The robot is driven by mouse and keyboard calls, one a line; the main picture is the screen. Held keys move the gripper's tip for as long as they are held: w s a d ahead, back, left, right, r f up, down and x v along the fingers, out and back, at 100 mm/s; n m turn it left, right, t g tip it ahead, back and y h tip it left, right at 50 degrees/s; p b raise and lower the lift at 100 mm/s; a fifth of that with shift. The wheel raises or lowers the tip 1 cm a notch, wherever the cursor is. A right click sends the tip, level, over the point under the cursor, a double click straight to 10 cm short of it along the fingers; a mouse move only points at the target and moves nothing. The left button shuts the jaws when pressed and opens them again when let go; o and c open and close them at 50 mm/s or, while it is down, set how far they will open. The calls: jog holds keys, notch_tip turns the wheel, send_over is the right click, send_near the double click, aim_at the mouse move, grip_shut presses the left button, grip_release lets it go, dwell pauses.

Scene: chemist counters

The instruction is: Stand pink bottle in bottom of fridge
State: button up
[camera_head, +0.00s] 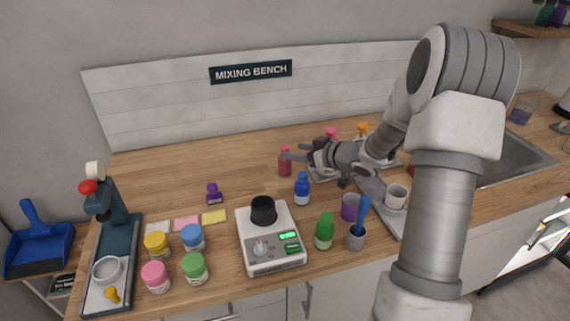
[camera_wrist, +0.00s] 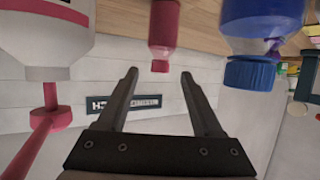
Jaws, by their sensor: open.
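A small dark-pink bottle (camera_head: 285,162) stands upright on the wooden bench. In the wrist view the pink bottle (camera_wrist: 163,32) shows upside down, ahead of the fingertips and roughly in line with the gap between them. My gripper (camera_head: 291,154) is open and empty, reaching low from the right, close to the bottle. In the wrist view my gripper (camera_wrist: 160,76) has both fingers apart with nothing between them. A lit compartment (camera_head: 535,240) under the counter at the far right may be the fridge; most of its inside is hidden.
A blue bottle (camera_head: 302,189) stands close in front of my gripper. A white bottle with a pink nozzle (camera_wrist: 40,45) is near on the other side. A scale (camera_head: 270,258), a green bottle (camera_head: 324,232) and several jars fill the bench front. A sink (camera_head: 510,160) lies right.

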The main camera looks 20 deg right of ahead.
aim_at(288, 150)
jog(key=x, duration=0.5)
jog(key=shift+w+a+f+b, duration=0.1)
jog(key=shift+w+a+b, duration=0.1)
jog(key=shift+b, duration=0.1)
jog(key=shift+d, duration=0.1)
grip_shut()
